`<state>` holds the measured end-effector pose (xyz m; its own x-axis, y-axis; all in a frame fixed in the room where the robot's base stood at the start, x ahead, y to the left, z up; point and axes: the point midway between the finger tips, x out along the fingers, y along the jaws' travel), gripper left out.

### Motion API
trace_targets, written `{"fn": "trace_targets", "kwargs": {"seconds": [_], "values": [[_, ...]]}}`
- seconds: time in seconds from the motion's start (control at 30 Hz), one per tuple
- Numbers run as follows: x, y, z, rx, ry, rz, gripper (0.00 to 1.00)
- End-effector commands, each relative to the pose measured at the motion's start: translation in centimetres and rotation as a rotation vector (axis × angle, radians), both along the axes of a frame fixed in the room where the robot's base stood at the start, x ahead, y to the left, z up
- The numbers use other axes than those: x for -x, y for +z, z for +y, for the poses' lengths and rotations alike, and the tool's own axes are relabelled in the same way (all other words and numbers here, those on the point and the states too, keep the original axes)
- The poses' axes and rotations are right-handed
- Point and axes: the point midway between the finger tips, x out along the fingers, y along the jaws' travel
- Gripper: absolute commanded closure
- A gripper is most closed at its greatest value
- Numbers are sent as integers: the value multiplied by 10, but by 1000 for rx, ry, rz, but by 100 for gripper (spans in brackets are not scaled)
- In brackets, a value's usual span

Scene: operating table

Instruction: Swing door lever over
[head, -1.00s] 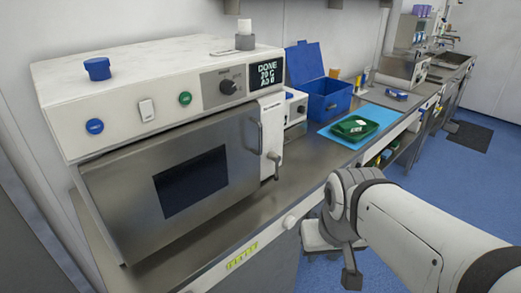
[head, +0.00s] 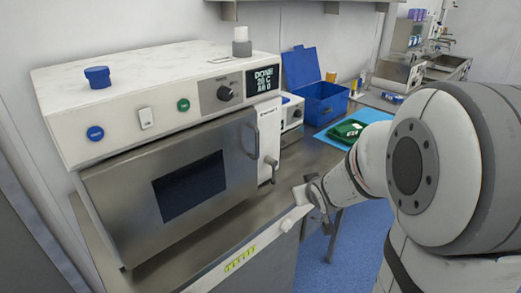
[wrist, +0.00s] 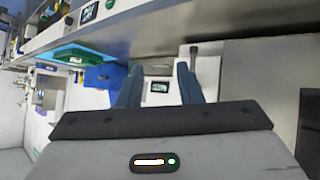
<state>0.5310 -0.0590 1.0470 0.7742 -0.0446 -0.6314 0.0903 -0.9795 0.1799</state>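The door lever (head: 272,166) is a dark grey handle hanging down from a white pivot on the narrow white panel (head: 268,140) right of the oven door. The steel oven door (head: 180,185) looks shut. My gripper (head: 314,192) is right of the lever and lower in the head view, near the counter's front edge and apart from the lever. In the wrist view, which looks upside down, the two blue-grey fingers (wrist: 158,84) stand apart with nothing between them. The lever's dark tip (wrist: 193,49) shows just beyond the right finger, which hides part of its shaft.
The door's bar handle (head: 255,138) is just left of the lever. A small white device (head: 291,112), an open blue box (head: 322,100) and a green tray (head: 347,131) on a blue mat stand further right. The counter front edge runs below my gripper.

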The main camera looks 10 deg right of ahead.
Motion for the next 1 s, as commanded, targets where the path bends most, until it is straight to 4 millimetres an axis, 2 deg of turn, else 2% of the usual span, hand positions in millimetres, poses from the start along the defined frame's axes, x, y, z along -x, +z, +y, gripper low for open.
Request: {"fn": "trace_targets", "kwargs": {"seconds": [0.1,0.2,0.3,0.5,0.73,0.87,1.0], "values": [[-37,-16,-1,-23,84,-133,67],[-58,-27,4,-71,166,-254,67],[-71,-36,11,-136,244,-368,67],[-74,-47,21,-275,351,-544,67],[-73,-48,26,-348,391,-627,67],[-86,-46,33,-351,396,-632,67],[-107,-45,43,-351,395,-631,67]]}}
